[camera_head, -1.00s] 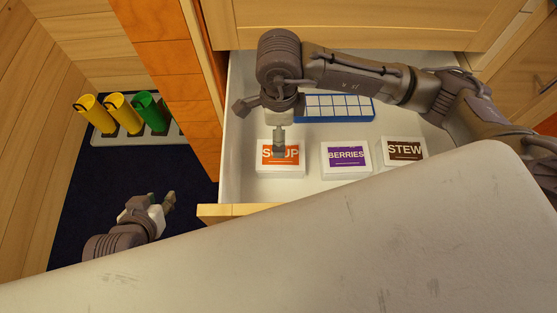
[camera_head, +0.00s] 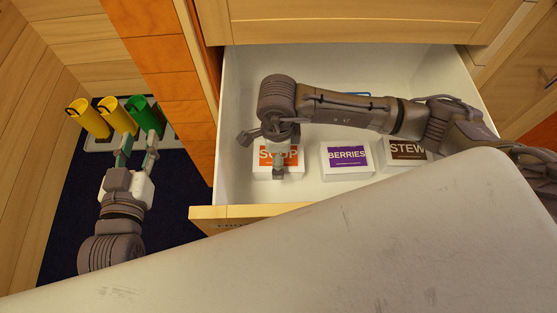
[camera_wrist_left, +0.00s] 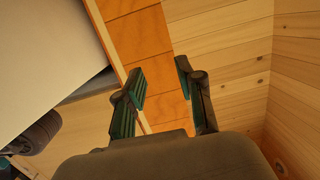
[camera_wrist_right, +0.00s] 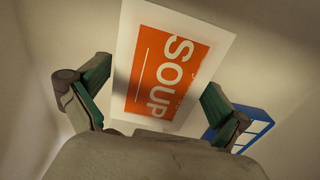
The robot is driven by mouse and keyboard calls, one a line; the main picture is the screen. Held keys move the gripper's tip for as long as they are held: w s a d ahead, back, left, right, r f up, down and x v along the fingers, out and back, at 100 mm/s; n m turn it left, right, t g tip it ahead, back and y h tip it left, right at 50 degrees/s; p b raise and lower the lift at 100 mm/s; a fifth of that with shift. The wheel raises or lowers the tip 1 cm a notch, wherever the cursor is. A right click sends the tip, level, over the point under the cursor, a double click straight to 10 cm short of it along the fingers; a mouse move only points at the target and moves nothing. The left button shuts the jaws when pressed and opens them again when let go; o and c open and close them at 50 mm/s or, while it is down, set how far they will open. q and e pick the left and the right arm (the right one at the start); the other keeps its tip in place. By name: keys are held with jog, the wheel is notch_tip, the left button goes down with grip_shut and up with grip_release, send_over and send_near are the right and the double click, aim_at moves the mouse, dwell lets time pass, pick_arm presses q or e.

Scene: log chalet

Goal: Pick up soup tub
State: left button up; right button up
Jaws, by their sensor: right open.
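The soup tub (camera_head: 262,171) is a white box with an orange label, at the left of the open drawer. In the right wrist view the soup tub (camera_wrist_right: 168,62) lies between the fingers of my right gripper (camera_wrist_right: 155,100), which is open and above it. In the head view my right gripper (camera_head: 268,158) covers part of the label. I cannot tell whether a finger touches the tub. My left gripper (camera_head: 136,145) is open and empty outside the drawer, on the left; its spread fingers also show in the left wrist view (camera_wrist_left: 160,80).
A berries tub (camera_head: 346,170) and a stew tub (camera_head: 405,165) stand to the right in the drawer (camera_head: 330,195). A blue-edged item (camera_wrist_right: 262,127) lies behind, mostly hidden by my arm. Yellow and green cylinders (camera_head: 146,116) stand on a pale tray at the left. A pale surface (camera_head: 330,255) fills the front.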

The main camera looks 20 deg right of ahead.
notch_tip(320, 180, down, 3)
jog(key=shift+d+f+b, duration=0.1)
jog(key=shift+b, duration=0.3)
jog(key=c, duration=1.2)
pick_arm(q)
jog(key=r+t, duration=0.1)
jog(key=r, duration=0.2)
jog(key=r+t+h, duration=0.1)
jog(key=shift+w+d+r+t, duration=0.2)
jog(key=shift+w+d+t, duration=0.1)
jog(key=shift+d, duration=0.1)
pick_arm(e)
jog(key=shift+c, duration=0.3)
